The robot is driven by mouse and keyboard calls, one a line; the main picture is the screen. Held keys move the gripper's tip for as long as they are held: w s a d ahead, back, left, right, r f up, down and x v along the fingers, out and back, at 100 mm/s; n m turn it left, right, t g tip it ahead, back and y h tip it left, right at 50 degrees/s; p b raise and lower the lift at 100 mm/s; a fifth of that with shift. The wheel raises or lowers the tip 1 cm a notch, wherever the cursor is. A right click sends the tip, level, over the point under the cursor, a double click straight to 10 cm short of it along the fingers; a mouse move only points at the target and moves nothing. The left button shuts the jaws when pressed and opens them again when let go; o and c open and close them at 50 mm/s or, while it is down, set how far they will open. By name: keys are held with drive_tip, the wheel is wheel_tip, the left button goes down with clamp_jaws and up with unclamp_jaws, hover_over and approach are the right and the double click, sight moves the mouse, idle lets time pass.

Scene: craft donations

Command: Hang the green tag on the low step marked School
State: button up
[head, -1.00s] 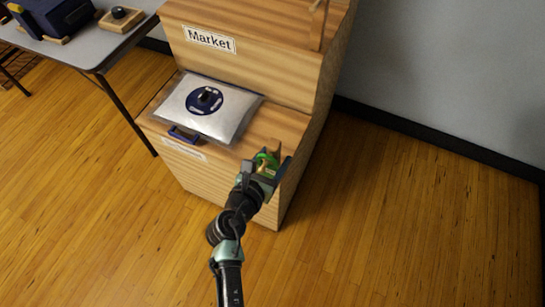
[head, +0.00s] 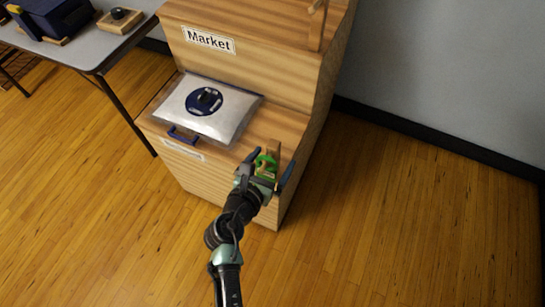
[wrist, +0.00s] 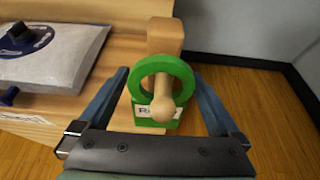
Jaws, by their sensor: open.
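The green tag (wrist: 187,77) has a ring top and a white label whose text is partly hidden. In the wrist view its ring is around a wooden peg (wrist: 161,99) that sticks out from a short post (wrist: 165,35) on the low step. The tag also shows in the head view (head: 265,163). My gripper (wrist: 165,85) is open, with one finger on each side of the tag and clear of it. The low step (head: 285,123) has a front label (head: 182,149) too faint to read here.
A silvery pouch (head: 226,118) with a dark blue round emblem and a blue handle lies on the low step, left of the post. The higher step is marked Market (head: 209,40) and has its own post (head: 317,25). A grey table (head: 95,53) stands at left. Floor at right is clear.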

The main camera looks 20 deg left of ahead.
drive_tip(key=p+v, duration=0.3)
drive_tip(key=v, duration=0.9)
drive_tip(key=w+d+r+m+t, duration=0.1)
drive_tip(key=w+r+m+t, duration=0.1)
drive_tip(key=w+r+m, duration=0.65)
drive_tip(key=w+d+r+m+t, duration=0.15)
drive_tip(key=r+m, duration=0.45)
drive_tip(key=r, duration=0.7)
drive_tip(key=w+d+r+m+t, duration=0.2)
drive_tip(key=w+r+m, duration=0.4)
drive_tip(key=r, duration=0.5)
drive_tip(key=s+d+r+m+t, duration=0.3)
drive_tip(key=s+r+m, duration=0.15)
drive_tip(key=r, duration=0.65)
drive_tip(key=s+d+r+m+t+p, duration=0.1)
drive_tip(key=s+d+r+m+t, duration=0.4)
drive_tip(key=r, duration=0.6)
drive_tip(key=s+d+r+m+t, duration=0.1)
drive_tip(key=s+d+r+m, duration=0.15)
drive_tip(key=r+m, duration=0.65)
wheel_tip(320, 180, up, 22)
drive_tip(key=n+p, duration=0.3)
drive_tip(key=p, duration=1.7)
drive_tip(key=shift+a+f+g, duration=0.2)
drive_tip(key=shift+a+g, duration=0.15)
drive_tip(key=shift+f, duration=0.15)
